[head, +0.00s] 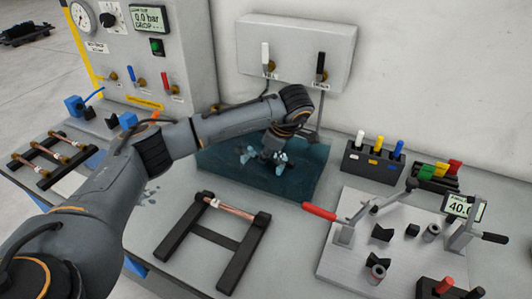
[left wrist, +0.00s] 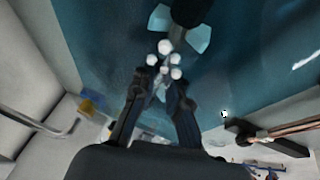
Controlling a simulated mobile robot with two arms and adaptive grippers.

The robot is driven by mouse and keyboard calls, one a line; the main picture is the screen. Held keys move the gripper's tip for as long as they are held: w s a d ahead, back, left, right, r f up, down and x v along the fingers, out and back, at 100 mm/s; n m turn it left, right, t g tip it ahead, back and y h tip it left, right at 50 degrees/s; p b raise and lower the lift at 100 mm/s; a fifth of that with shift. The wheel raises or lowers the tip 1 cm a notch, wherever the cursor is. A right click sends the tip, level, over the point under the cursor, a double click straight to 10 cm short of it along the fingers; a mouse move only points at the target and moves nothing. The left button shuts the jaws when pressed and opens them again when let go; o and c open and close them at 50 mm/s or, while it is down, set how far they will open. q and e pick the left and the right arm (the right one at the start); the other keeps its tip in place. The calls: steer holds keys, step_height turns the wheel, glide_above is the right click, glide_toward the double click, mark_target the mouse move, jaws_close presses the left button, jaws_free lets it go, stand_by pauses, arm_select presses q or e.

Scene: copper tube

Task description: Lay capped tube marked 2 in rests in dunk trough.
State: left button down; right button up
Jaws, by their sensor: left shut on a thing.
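The dunk trough (head: 300,185) is a dark blue-green basin of water behind the bench's middle. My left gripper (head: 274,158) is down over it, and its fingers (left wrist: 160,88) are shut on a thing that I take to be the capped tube. That thing is mostly hidden, and its mark cannot be read. Pale blue flared pieces (left wrist: 198,35), perhaps the rests, lie just beyond the fingertips. White round spots (left wrist: 165,60) like bubbles cluster there. I cannot tell whether the held thing touches the rests. My right gripper is out of view.
A black stand (head: 205,235) with one copper tube (head: 230,209) is in front of the trough. A rack with several copper tubes (head: 53,152) is at left. A clamp fixture plate (head: 345,262) with a red-handled lever (head: 319,212) is at right. A valve panel (head: 297,50) is behind.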

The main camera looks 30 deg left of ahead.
arm_select(q)
steer(key=c, duration=1.3)
jaws_free()
steer(key=shift+o, duration=0.2)
steer(key=v, duration=1.2)
